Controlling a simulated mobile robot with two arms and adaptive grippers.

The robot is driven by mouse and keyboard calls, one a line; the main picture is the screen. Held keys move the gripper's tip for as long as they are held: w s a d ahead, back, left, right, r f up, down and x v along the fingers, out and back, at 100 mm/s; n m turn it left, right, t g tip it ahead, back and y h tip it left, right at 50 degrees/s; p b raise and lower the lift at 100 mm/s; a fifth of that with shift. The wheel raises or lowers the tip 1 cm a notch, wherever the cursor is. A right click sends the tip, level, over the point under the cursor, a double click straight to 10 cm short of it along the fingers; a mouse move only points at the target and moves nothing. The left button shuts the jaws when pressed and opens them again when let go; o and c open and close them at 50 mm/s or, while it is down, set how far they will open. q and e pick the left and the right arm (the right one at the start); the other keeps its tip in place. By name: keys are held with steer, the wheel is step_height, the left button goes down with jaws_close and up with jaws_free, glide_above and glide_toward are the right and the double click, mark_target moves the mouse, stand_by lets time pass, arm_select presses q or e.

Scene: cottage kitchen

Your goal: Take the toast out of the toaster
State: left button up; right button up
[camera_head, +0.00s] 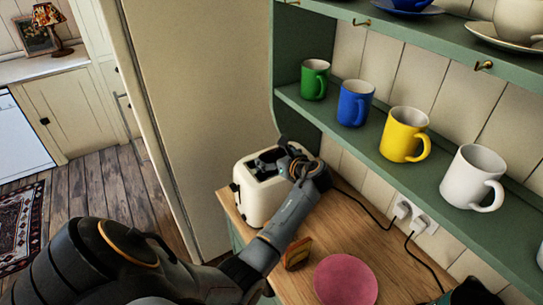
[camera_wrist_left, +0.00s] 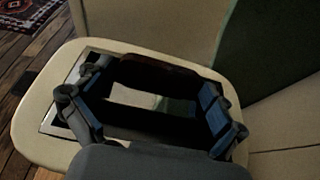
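The cream toaster (camera_head: 252,200) stands at the far left end of the wooden counter. My left gripper (camera_head: 278,160) is over its top, fingers pointing down at the slots. In the left wrist view the gripper (camera_wrist_left: 152,98) is open, its blue-padded fingers apart on either side of the slot area of the toaster (camera_wrist_left: 40,105). A thin brown edge (camera_wrist_left: 160,62) shows there at the far slot; it may be toast, but it is too dark to be sure. One slice of toast (camera_head: 297,253) lies on the counter beside the pink plate (camera_head: 345,280). A dark part of my right arm shows at the bottom right; its fingers are unclear.
A green shelf (camera_head: 450,185) with green, blue, yellow and white mugs (camera_head: 404,135) runs above the counter on the right. Cords run to the wall sockets (camera_head: 412,214). A tall cream panel (camera_head: 200,90) stands behind the toaster.

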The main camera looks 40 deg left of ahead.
arm_select(q)
steer(key=shift+c, duration=0.9)
